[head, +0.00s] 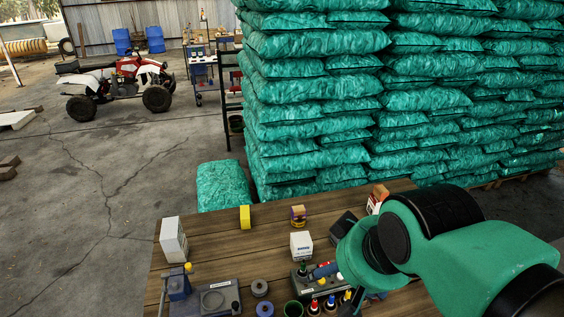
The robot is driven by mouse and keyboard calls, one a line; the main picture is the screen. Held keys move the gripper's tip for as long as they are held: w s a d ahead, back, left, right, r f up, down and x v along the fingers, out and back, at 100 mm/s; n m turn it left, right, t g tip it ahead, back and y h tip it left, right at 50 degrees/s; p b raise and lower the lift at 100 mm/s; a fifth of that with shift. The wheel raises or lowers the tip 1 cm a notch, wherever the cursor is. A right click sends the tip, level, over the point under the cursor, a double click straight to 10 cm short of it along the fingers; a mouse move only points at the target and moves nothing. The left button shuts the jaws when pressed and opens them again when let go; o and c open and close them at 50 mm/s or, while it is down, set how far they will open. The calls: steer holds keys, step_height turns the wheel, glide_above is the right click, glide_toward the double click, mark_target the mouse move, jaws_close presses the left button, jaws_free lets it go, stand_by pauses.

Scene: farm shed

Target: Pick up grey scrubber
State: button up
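I cannot make out a grey scrubber for certain. A dark grey block (343,224) sits on the wooden table (225,240), partly behind my arm. A small round grey thing (260,288) lies near the front middle of the table. My green and black arm comes in from the right and reaches over the table's right side.
On the table stand a white box (173,240), a yellow block (245,217), a small orange-purple box (298,215), a white carton (301,245) and several bottles and tools at the front. Green sacks (310,100) are stacked behind. The table's left-middle is clear.

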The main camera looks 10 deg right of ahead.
steer(key=shift+w, duration=0.1)
steer(key=w+d+f+m+g+p, duration=0.1)
steer(key=w+d+m, duration=0.3)
steer(key=w, duration=0.7)
steer(key=w+d+f+m+g, duration=0.15)
steer(key=w+d+m, duration=0.25)
steer(key=w, duration=0.6)
steer(key=w+d+f+m+g+p, duration=0.1)
steer(key=w+d+f+m, duration=0.3)
steer(key=w+d+f, duration=0.3)
steer(key=w+d+f+m+g, duration=0.2)
steer(key=w+d+f+m, duration=0.2)
steer(key=w+d+f, duration=0.4)
step_height(320, 180, down, 5)
steer(key=shift+w+d+r+m+p, duration=0.2)
steer(key=shift+w+m+p, duration=0.2)
steer(key=shift+w, duration=0.2)
steer(key=shift+f+b, duration=0.5)
steer(key=shift+f, duration=3.75)
